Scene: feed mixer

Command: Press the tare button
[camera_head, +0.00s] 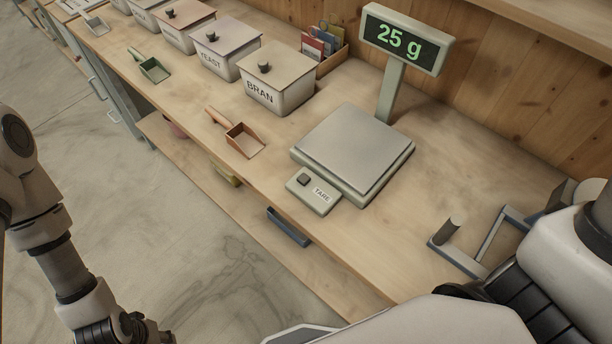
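The tare button (304,180) is a small dark square key on the pale panel (314,192) at the scale's front, beside the printed word TARE. The scale (352,146) has a flat grey plate with nothing on it. Its display (402,41), on a post behind the plate, reads 25 g in green. Nothing touches the button. My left arm comes in at the lower left, over the floor and well away from the bench; its fingertips are not visible. My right arm fills the lower right corner close to the camera, and its fingertips are not visible either.
Lidded bins, including BRAN (276,84) and YEAST (219,50), line the bench's back. A copper scoop (241,139) and a green scoop (153,69) lie in front. A grey metal bracket (482,262) stands right, partly hidden. Bench (410,215) between scale and bracket is clear.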

